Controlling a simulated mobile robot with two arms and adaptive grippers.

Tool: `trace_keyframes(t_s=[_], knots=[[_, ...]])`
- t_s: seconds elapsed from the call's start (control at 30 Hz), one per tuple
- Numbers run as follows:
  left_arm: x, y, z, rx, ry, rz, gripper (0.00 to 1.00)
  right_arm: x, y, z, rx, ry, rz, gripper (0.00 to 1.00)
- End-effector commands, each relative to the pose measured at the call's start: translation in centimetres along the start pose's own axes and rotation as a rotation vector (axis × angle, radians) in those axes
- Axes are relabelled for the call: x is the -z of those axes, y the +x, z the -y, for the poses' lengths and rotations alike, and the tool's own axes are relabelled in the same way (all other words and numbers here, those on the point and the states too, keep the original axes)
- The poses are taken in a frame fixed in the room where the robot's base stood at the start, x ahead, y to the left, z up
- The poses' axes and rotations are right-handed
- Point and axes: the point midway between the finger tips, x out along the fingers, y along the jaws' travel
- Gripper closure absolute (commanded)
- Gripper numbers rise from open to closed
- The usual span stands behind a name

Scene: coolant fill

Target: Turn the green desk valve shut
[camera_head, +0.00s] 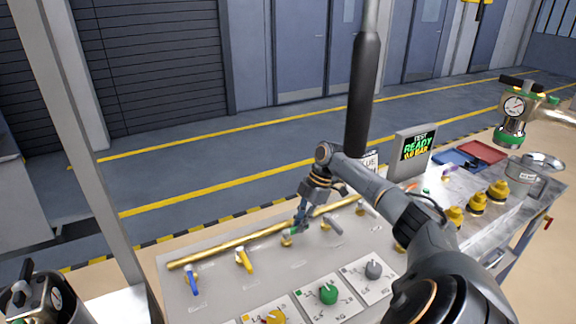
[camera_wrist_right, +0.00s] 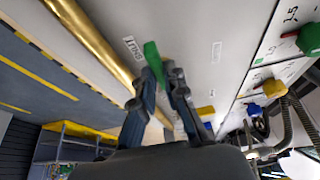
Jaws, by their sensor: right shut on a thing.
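The green desk valve's lever (camera_head: 293,231) is a small green handle by the brass pipe on the grey sloped desk in the head view, mostly covered by my gripper. My right gripper (camera_head: 300,221) reaches down onto it. In the right wrist view the green lever (camera_wrist_right: 153,58) sticks out between the fingertips of my right gripper (camera_wrist_right: 163,74), which are closed on it. A "SHUT" label (camera_wrist_right: 134,48) is printed on the desk beside the lever. The valve's base is hidden behind the fingers. My left gripper is not in view.
A green knob (camera_head: 328,293) sits nearer me. A screen (camera_head: 413,153) reading "READY" stands behind, right of my arm.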

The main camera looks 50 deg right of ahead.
Motion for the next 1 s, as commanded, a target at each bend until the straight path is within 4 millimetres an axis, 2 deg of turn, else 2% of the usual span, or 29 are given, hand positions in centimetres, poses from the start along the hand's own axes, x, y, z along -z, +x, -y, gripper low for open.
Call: trace_keyframes(t_s=[0.53, 0.57, 0.67, 1.0], knots=[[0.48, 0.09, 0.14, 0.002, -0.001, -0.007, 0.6, -0.63, -0.2, 0.41, 0.005, -0.016, 0.001, 1.0], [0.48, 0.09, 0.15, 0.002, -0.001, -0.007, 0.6, -0.62, -0.2, 0.41, 0.006, -0.016, 0.001, 0.86], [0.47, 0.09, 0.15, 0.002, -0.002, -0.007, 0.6, -0.62, -0.2, 0.41, 0.006, -0.016, 0.001, 0.66], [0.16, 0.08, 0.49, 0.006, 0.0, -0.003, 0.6, -0.65, -0.44, 0.39, 0.005, -0.013, 0.001, 0.65]])
